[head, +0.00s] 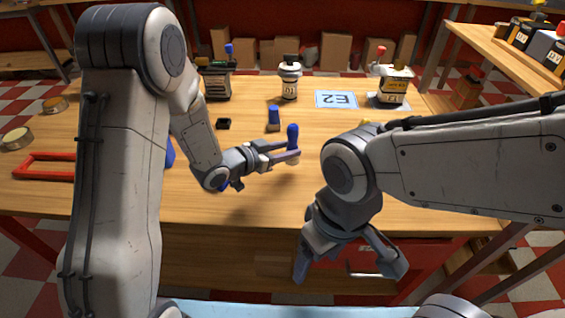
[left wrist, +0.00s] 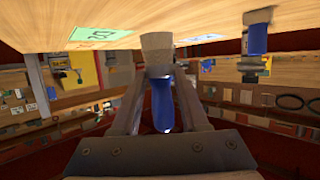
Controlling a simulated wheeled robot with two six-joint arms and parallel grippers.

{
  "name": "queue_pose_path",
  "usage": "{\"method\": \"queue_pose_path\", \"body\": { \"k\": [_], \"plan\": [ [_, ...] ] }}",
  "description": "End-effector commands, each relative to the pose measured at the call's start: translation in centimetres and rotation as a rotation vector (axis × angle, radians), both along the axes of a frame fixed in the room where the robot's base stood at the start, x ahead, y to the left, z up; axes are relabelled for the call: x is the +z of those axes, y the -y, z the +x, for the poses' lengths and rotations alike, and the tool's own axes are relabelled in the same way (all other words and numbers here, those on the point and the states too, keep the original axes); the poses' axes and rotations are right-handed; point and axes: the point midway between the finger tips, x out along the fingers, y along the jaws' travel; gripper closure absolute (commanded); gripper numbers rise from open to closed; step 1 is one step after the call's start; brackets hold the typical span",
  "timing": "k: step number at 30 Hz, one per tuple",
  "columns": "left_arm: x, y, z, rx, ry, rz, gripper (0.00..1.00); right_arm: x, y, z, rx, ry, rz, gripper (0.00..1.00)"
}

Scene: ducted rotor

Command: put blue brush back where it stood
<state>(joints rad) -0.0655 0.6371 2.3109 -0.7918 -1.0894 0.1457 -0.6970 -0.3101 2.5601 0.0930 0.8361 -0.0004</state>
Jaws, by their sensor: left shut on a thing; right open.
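My left gripper (head: 284,153) is shut on a blue-handled brush (head: 292,136), held upright with the handle up and the pale end down. The held brush also shows in the left wrist view (left wrist: 162,98), where the picture is upside down. In the head view its pale end looks close to the wooden table (head: 190,205); whether it touches I cannot tell. A second blue-handled brush (head: 273,115) stands on the table just behind it, and also shows in the left wrist view (left wrist: 257,40). My right gripper (head: 346,268) is open and empty at the table's front edge.
A blue-bordered E2 card (head: 336,99) lies between the canisters. A small black block (head: 223,123) and a red frame (head: 42,158) are on the left.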

Motion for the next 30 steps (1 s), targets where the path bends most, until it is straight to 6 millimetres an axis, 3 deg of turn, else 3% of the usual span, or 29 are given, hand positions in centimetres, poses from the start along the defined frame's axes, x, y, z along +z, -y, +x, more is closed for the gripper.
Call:
{"method": "queue_pose_path", "body": {
  "k": [5,12,26,27,29,30],
  "plan": [
    [-1.0,-1.0,-0.5,0.001,-0.001,-0.001,1.0,-0.1,0.0,0.0,0.0,0.0,0.0,0.22],
    [-4.3,-1.1,-0.5,0.003,-0.002,-0.002,1.0,-0.4,0.0,0.0,0.0,0.0,0.0,0.22],
    [-5.1,-1.1,-0.4,0.003,0.001,-0.001,1.0,-0.9,0.0,0.0,0.0,0.0,0.0,0.22],
    [-5.0,-1.1,-0.4,0.003,0.001,-0.001,0.44,-0.8,0.0,0.0,0.0,0.0,0.0,0.22],
    [-4.9,-1.1,-0.4,0.003,0.001,-0.001,0.26,-0.7,0.0,0.0,0.0,0.0,0.0,0.22],
    [-4.9,-1.1,-0.4,0.003,0.001,-0.001,0.26,-0.7,0.0,0.0,0.0,0.0,0.0,0.22]
  ]
}}
